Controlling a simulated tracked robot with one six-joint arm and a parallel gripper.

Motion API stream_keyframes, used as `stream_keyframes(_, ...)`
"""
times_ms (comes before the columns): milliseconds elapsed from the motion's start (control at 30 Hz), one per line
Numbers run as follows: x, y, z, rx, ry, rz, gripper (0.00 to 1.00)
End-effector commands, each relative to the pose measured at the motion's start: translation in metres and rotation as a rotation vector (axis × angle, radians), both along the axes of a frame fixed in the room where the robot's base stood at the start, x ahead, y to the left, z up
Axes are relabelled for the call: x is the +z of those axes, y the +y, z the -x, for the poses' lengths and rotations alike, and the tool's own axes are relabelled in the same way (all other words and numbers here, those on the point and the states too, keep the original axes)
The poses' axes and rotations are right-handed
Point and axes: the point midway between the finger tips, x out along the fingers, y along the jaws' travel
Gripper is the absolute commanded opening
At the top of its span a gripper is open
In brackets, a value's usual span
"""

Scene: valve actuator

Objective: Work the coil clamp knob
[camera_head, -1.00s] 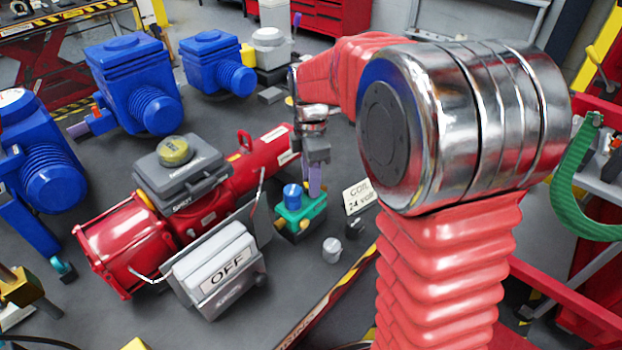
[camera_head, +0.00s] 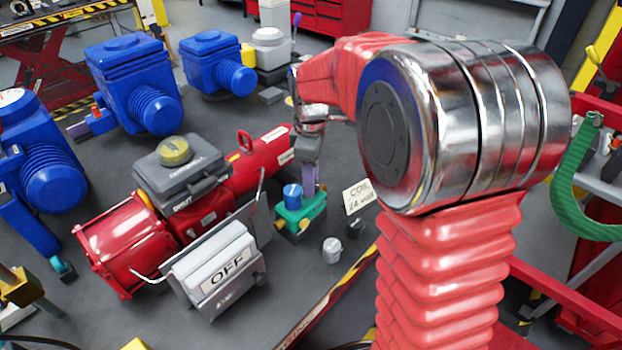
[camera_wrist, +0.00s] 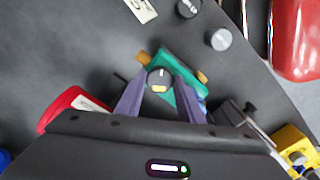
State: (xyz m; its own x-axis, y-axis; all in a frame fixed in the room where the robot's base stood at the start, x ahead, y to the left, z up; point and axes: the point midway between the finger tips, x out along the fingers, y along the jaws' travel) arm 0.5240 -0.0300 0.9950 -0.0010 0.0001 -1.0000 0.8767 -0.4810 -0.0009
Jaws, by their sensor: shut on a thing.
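The coil clamp knob (camera_wrist: 159,76) is a round dark knob with a pale yellow mark, on the green valve block in the wrist view (camera_wrist: 184,92). The block also shows in the head view (camera_head: 300,217), with a blue cylinder (camera_head: 292,193) on top and brass fittings at its ends. My gripper (camera_wrist: 159,88) has one purple finger on each side of the knob and is shut on it. In the head view, my gripper (camera_head: 309,188) points down just beside the blue cylinder; the knob cannot be made out there.
A red actuator (camera_head: 125,240) with a grey box and an OFF panel (camera_head: 226,268) stands left of the block. A COIL 24 volt sign (camera_head: 359,196) and a small grey knob (camera_head: 332,248) stand to the right. Blue actuators (camera_head: 135,80) stand behind.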

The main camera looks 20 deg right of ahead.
Motion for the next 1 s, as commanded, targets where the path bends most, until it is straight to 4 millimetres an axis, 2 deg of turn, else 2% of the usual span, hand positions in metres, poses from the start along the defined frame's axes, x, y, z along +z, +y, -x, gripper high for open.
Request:
stream_keyframes(167, 0.001, 0.0, -0.001, 0.001, -0.005, 0.001, 0.12)
stream_keyframes(200, 0.001, 0.0, -0.001, 0.002, -0.004, 0.001, 0.37)
stream_keyframes(433, 0.001, 0.0, -0.001, 0.002, -0.002, 0.0, 0.53)
stream_keyframes(767, 0.002, 0.0, 0.0, 0.002, -0.002, 0.0, 0.53)
stream_keyframes(1000, 0.026, 0.0, -0.001, 0.002, -0.004, 0.0, 0.53)
